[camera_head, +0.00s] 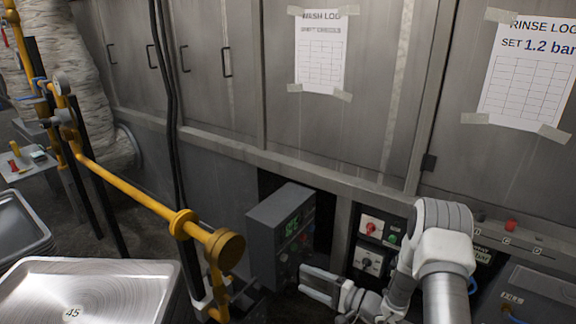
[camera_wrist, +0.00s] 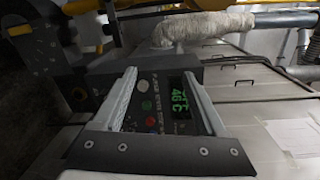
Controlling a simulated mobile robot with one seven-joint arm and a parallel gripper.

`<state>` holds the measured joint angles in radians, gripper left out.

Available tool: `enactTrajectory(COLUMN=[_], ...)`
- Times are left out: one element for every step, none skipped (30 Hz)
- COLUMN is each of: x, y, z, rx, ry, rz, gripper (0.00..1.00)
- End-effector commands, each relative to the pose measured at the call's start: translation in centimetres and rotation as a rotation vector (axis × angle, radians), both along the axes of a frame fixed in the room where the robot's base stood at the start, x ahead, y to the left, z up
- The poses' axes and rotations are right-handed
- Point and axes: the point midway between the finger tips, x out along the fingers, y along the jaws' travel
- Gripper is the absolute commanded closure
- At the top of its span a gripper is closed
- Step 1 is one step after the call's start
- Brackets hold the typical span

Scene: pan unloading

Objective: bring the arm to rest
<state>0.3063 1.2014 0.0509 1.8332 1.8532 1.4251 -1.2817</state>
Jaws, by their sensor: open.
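My gripper (camera_head: 318,283) is at the lower middle of the head view, at the end of my white arm. Its two fingers are apart with nothing between them. It points left, in front of the dark control box (camera_head: 273,235) with a green display. In the wrist view my gripper (camera_wrist: 165,85) frames the face of that control box (camera_wrist: 190,72), whose green digits and coloured buttons show between and beside the fingers. I cannot tell whether the fingers touch the box.
Stacked metal pans (camera_head: 95,285) stand at the lower left. A yellow pipe (camera_head: 130,185) with a round end runs beside the box. Switch panels (camera_head: 375,240) sit behind my arm. Grey cabinets (camera_head: 215,75) with paper logs (camera_head: 320,50) line the back. A small side table (camera_head: 22,165) stands far left.

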Motion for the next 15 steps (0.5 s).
enactTrajectory(x=[-0.3,-0.6,-1.0,-1.4,-1.9,-2.5,-3.0,-3.5,-4.2,-4.8,-5.4,-6.2,-6.9,-7.5,-8.3], y=[0.8,1.2,1.7,2.1,2.5,3.0,3.3,3.5,3.9,4.2,4.4,4.6,4.8,4.9,5.1], z=[2.2,3.3,4.7,5.7,6.7,8.0,8.9,9.8,10.9,11.7,12.5,13.5,14.3,14.9,15.8], rx=[-0.015,-0.026,-0.038,-0.050,-0.065,-0.084,-0.099,-0.116,-0.140,-0.160,-0.180,-0.210,-0.232,-0.255,-0.288], ry=[-0.006,-0.003,0.001,0.005,0.007,0.012,0.015,0.020,0.025,0.029,0.033,0.038,0.041,0.045,0.051], rz=[0.055,0.087,0.129,0.160,0.191,0.230,0.259,0.286,0.323,0.349,0.374,0.406,0.430,0.451,0.479], gripper=[0.26,0.26,0.26,0.26,0.26,0.26,0.26,0.26,0.26,0.26,0.26,0.26,0.26,0.26,0.26])
